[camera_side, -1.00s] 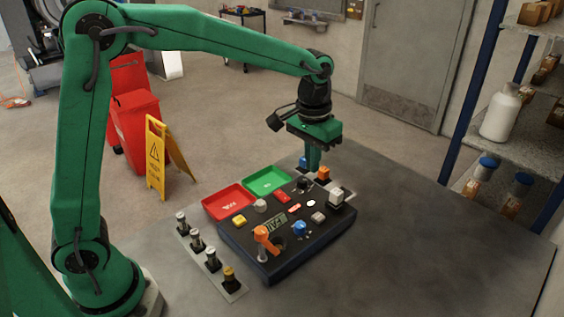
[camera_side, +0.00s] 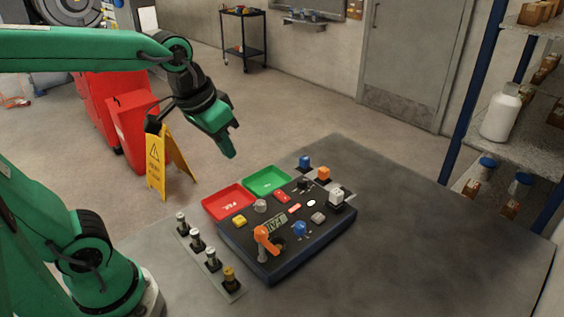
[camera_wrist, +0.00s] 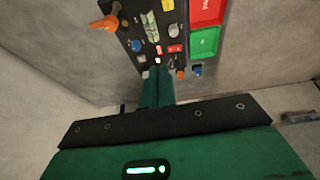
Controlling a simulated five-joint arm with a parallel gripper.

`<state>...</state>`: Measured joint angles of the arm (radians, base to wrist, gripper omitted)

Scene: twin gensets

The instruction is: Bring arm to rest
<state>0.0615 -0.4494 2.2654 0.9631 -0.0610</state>
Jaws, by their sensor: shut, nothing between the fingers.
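My gripper (camera_side: 229,152) is shut and empty. In the side view it hangs in the air above and behind the red tray, tilted down to the right, clear of the table. In the wrist view its closed green fingers (camera_wrist: 158,88) point toward the control panel. The dark control panel (camera_side: 290,254) lies on the table with an orange lever, a blue knob, a yellow button and other controls; the panel (camera_wrist: 125,62) also shows in the wrist view. Nothing touches the gripper.
A red tray (camera_side: 215,207) and a green tray (camera_side: 284,182) lie behind the panel. A strip with several plugs (camera_side: 213,262) lies to its left. A yellow floor sign (camera_side: 155,170) and red bins (camera_side: 130,125) stand beyond the table. The table's right side (camera_side: 440,240) is clear.

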